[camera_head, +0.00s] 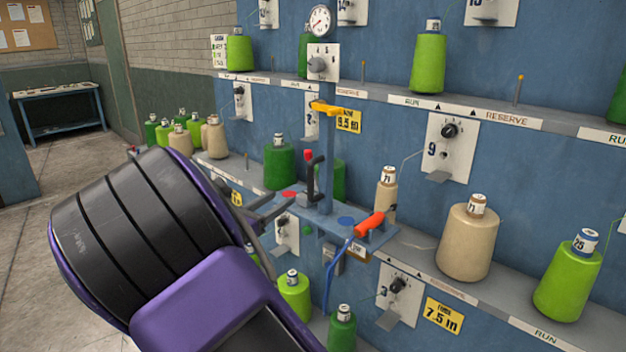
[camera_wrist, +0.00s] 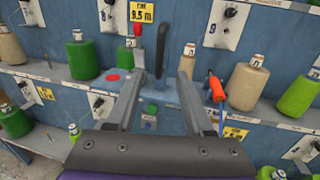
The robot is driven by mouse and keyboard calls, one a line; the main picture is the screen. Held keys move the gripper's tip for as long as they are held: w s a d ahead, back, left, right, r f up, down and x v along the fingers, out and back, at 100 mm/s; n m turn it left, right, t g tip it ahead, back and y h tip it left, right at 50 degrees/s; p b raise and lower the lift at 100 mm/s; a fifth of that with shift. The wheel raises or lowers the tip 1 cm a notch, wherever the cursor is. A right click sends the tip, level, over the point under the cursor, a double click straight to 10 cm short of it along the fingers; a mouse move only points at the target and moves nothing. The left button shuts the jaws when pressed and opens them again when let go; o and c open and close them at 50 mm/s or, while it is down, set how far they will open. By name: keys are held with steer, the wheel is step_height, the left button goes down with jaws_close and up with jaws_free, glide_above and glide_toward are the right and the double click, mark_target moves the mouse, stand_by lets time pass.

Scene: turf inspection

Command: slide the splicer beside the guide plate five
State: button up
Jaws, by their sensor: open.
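What looks like the splicer is a blue carriage (camera_head: 327,150) on the rack front, with a dial gauge on top, a yellow bracket and a small shelf. On its shelf stand an upright black handle (camera_head: 319,178) and a red-knobbed lever (camera_head: 308,157). The handle also shows in the wrist view (camera_wrist: 161,45). My gripper (camera_head: 288,198) is open and empty, just left of the handle in the head view. In the wrist view the handle stands ahead, between the fingertips (camera_wrist: 160,76). Guide plate nine (camera_head: 457,160) is right of the carriage. I cannot make out a plate marked five.
A red-orange handled tool (camera_head: 369,224) with a blue hose sits at the shelf's right end. Green and beige yarn cones (camera_head: 466,245) line the ledges on both sides. A plate marked three (camera_head: 410,312) is lower right. Open floor lies left, with a blue table (camera_head: 60,100) far back.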

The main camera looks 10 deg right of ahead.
mark_target(309, 180)
steer(key=x, duration=1.4)
steer(key=shift+w+d, duration=0.25)
jaws_close()
stand_by(0.7)
